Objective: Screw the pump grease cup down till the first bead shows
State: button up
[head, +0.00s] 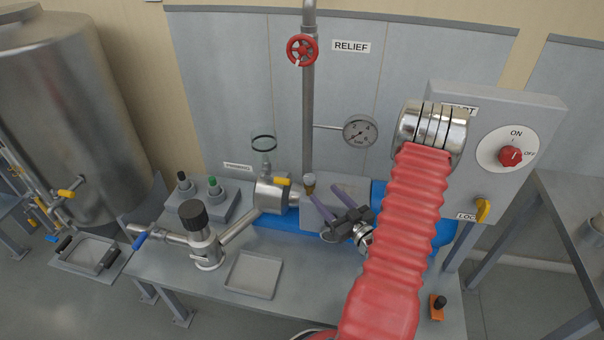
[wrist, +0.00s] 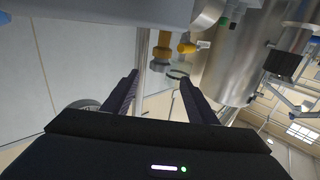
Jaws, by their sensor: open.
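The pump grease cup (head: 309,184), a small brass body with a greyish cap, stands upright on the pump beside the grey pipe. In the wrist view a brass piece that looks like the cup (wrist: 161,52) appears inverted, ahead of my fingertips. My gripper (head: 323,193) has two purple fingers, spread apart with nothing between them. Its tips are close to the cup, just to its right in the head view, and do not appear to close around it. The open fingers also show in the wrist view (wrist: 160,82). No grease bead can be made out.
A vertical pipe with a red relief wheel (head: 302,50) rises behind the cup. A yellow-handled valve (head: 282,181) and a glass sight ring (head: 264,142) are close on the left. A pressure gauge (head: 360,131) is behind. An empty tray (head: 254,275) lies on the bench.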

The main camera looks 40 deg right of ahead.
aim_at(306, 175)
jog(key=w, duration=0.4)
jog(key=w+d, duration=0.1)
jog(key=w, duration=0.8)
jog(key=shift+w+d, duration=0.35)
jog(key=shift+c, duration=0.4)
